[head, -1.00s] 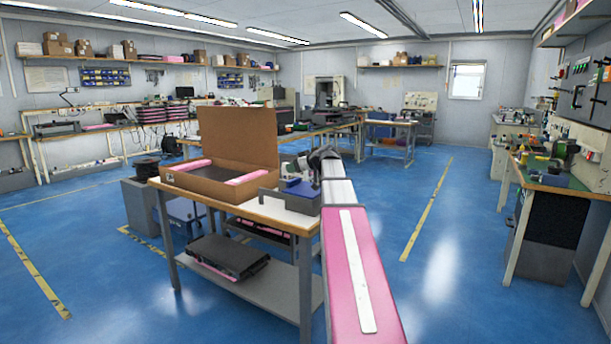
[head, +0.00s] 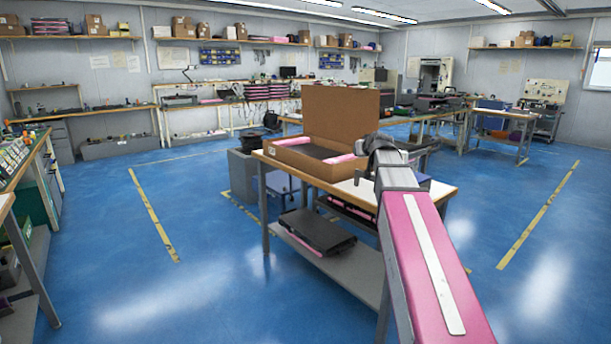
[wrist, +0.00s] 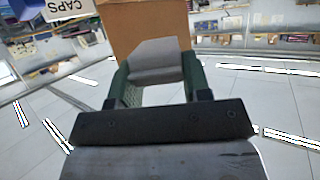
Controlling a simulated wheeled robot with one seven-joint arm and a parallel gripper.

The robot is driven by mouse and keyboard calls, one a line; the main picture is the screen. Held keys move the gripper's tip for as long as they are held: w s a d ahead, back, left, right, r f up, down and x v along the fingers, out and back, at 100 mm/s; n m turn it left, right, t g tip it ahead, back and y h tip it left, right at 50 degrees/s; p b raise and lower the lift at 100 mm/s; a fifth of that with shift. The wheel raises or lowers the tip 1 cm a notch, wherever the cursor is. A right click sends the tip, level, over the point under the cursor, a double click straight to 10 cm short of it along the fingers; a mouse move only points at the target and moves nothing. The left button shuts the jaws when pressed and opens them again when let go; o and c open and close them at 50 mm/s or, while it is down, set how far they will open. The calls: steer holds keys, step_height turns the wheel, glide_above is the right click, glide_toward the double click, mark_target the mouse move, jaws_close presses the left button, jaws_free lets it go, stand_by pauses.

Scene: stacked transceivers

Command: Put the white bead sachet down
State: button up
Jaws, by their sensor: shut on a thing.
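In the wrist view my gripper (wrist: 155,72) has its dark green fingers closed on a pale grey-white sachet (wrist: 154,50), held up between them. The beads inside cannot be made out. A brown surface, apparently cardboard, shows behind the sachet. In the head view my arm reaches to the right part of the near table (head: 354,190); the arm hides the fingertips and sachet there. On that table, left of my arm's end, an open brown cardboard box (head: 290,158) has its lid raised, pink foam at its edges and a dark flat item inside.
A lower shelf (head: 345,262) under the table holds a dark flat device (head: 315,230). A bench (head: 40,190) stands at the left edge. Blue floor with yellow tape is clear left and right of the table. Benches line the back wall.

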steer(key=d+r+n+g+y, duration=0.2)
steer(key=d+n+y, duration=0.3)
steer(key=d, duration=0.3)
steer(key=shift+w+d+r+y, duration=0.15)
steer(key=shift+w+d+y, duration=0.05)
steer(key=shift+w+y, duration=0.25)
stand_by(0.5)
steer(key=d+f, duration=0.2)
steer(key=d, duration=0.2)
steer(key=w+d+f, duration=0.1)
steer(key=d+f, duration=0.1)
steer(key=d, duration=0.1)
steer(key=d+f, duration=0.3)
steer(key=d, duration=0.1)
steer(key=shift+w+d, duration=0.3)
steer(key=shift+f, duration=1.85)
steer(key=shift+f, duration=0.15)
steer(key=o, duration=0.9)
